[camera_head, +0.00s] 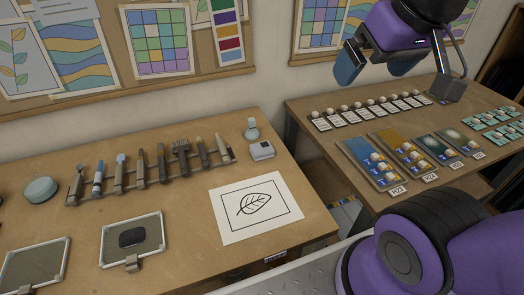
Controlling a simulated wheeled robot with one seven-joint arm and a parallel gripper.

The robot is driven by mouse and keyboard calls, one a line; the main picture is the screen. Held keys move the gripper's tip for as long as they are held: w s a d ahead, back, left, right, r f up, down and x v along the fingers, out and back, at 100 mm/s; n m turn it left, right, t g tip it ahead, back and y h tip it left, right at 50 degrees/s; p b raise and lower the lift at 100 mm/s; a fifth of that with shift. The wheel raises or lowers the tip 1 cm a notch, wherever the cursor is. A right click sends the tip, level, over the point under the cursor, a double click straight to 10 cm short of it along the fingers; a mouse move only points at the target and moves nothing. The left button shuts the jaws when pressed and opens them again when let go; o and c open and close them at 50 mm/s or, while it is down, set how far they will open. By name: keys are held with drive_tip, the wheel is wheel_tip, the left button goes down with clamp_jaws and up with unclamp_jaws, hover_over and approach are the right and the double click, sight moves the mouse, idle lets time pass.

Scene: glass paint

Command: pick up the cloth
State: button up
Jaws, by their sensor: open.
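No cloth can be made out for certain. A small dark, rounded pad (131,237) lies on a framed grey panel (146,252) at the front left of the left table; I cannot tell whether it is cloth. A pale blue round item (40,190) lies at the far left of the same table. My gripper (376,74) is raised at the upper right, near the back of the right table and well away from both items. Its two fingers are apart, with nothing visible between them.
The right table (310,107) holds glass sample panels (371,162) and small jars. A gap separates the tables.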

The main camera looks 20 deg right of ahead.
drive_tip(key=w+a+f+g, duration=0.1)
drive_tip(key=w+f+g, duration=0.15)
drive_tip(key=w, duration=0.85)
drive_tip(key=g, duration=0.3)
hover_over(262, 147)
wheel_tip(262, 147, down, 26)
drive_tip(key=r, duration=0.1)
drive_tip(key=f, duration=0.6)
drive_tip(key=shift+w+a+f, duration=0.1)
drive_tip(key=shift+w+a, duration=0.1)
drive_tip(key=shift+s+d+f, duration=0.1)
drive_tip(key=shift+f, duration=1.25)
drive_tip(key=shift+s+d+f, duration=0.1)
drive_tip(key=shift+f, duration=1.25)
drive_tip(key=c, duration=0.9)
drive_tip(key=shift+r, duration=0.1)
